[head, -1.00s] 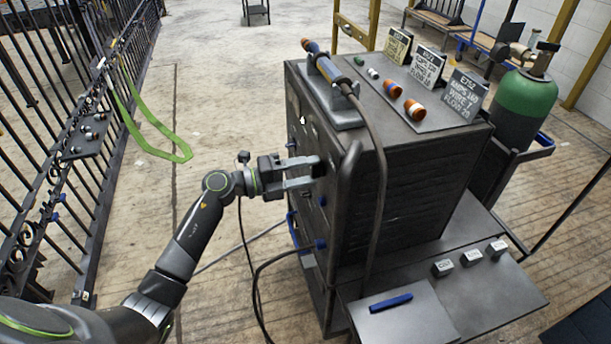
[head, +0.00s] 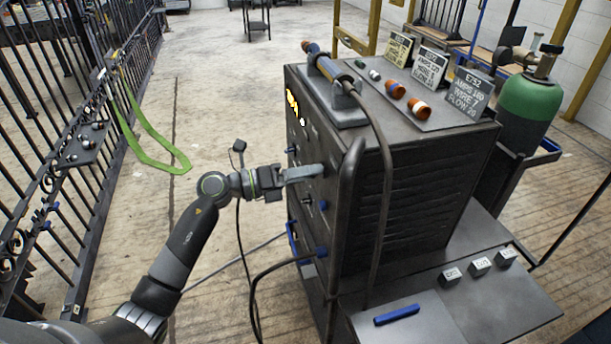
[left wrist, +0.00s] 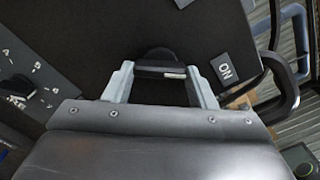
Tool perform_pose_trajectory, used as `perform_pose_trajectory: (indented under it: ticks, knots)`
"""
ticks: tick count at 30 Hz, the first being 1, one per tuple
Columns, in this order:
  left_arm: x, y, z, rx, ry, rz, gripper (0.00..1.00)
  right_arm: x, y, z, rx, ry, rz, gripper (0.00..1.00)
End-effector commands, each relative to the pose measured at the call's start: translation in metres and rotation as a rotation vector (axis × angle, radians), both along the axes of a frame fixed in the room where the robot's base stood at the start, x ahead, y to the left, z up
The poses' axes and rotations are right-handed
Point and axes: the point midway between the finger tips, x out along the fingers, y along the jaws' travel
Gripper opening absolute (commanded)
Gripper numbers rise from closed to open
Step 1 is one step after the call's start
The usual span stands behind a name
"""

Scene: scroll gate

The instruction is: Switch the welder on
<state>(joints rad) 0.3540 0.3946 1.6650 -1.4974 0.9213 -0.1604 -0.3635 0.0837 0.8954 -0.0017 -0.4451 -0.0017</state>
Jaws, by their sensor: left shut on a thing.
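The welder (head: 425,190) is a dark box cabinet on a cart, with its front panel facing left in the head view. My left gripper (head: 318,171) is at that panel, its fingers pointing at it. In the left wrist view my left gripper (left wrist: 161,82) is shut on a black knob (left wrist: 160,62) with a pale line across it. Yellow lit marks (head: 293,105) show on the upper front panel. The knob is hidden by the fingers in the head view. My right gripper is not in view.
A torch (head: 335,75) lies on top of the welder near orange nozzles (head: 419,108) and written cards (head: 467,93). A green gas cylinder (head: 530,110) stands behind it. A dark scroll gate (head: 80,155) is at left. Cables hang near my arm.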

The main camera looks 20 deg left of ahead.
Motion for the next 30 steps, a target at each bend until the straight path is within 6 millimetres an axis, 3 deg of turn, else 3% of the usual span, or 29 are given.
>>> perform_pose_trajectory:
  ticks: [11, 12, 17, 30]
  knots:
    - [-0.0006, 0.0004, -0.0022, 0.009, -0.003, 0.0, 0.28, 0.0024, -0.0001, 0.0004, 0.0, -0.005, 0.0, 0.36]
    - [-0.0006, 0.0004, -0.0022, 0.009, -0.003, 0.0, 0.53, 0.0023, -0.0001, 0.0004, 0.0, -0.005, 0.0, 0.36]
    - [-0.0004, 0.0003, -0.0016, 0.007, -0.003, 0.0, 0.73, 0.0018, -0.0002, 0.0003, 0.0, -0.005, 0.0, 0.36]
    - [-0.0013, 0.0024, -0.0009, 0.005, -0.003, 0.001, 0.73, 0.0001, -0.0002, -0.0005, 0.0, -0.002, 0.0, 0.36]
